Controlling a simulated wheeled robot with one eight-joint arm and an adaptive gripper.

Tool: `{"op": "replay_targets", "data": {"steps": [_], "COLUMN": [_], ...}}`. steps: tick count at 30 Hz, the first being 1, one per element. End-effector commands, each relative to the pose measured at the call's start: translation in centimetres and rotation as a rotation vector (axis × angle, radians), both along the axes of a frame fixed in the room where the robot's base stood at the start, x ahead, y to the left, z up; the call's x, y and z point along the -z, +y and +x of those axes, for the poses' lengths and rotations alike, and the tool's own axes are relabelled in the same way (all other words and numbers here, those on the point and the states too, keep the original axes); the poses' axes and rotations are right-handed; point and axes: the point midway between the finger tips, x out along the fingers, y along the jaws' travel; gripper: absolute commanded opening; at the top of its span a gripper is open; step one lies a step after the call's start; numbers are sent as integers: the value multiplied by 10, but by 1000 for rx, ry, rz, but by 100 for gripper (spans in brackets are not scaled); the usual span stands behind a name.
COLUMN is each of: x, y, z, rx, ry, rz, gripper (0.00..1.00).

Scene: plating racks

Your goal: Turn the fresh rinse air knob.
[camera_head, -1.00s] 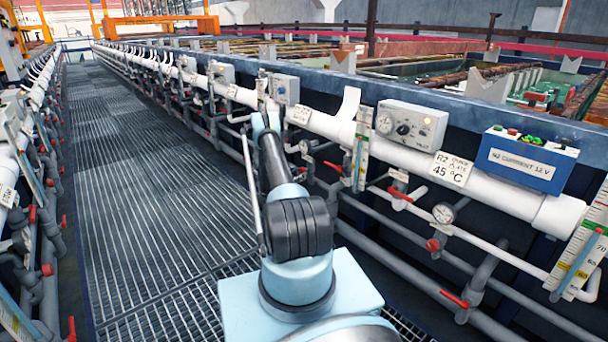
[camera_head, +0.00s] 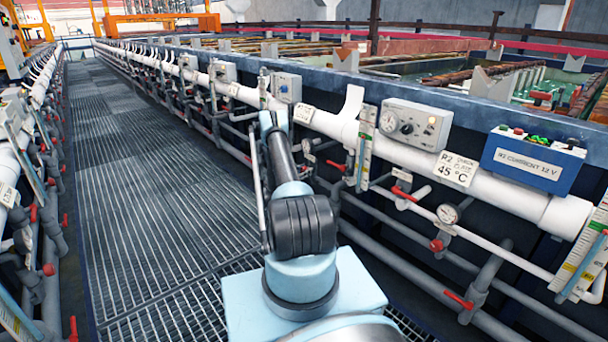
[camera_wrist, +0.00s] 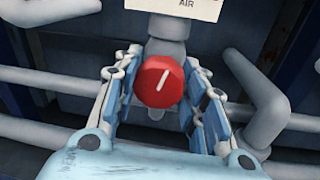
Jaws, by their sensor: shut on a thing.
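The knob sits in front of a grey pipe fitting (camera_wrist: 167,42). In the head view my forearm hides the knob and most of the gripper.
In the head view, a control box (camera_head: 425,125), a blue current box (camera_head: 530,165) and red-handled valves line the rack. The grating walkway (camera_head: 140,200) is clear.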

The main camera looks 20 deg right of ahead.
Motion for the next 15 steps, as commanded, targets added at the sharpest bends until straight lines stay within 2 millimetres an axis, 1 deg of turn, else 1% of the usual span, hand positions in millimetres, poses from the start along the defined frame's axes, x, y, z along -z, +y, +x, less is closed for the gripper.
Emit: {"op": "replay_targets", "data": {"steps": [9, 15], "x": [0, 0], "y": [2, 2], "z": [1, 1], "rx": [-3, -4], "ry": [-104, -112], "rz": [38, 41], "gripper": [14, 14]}}
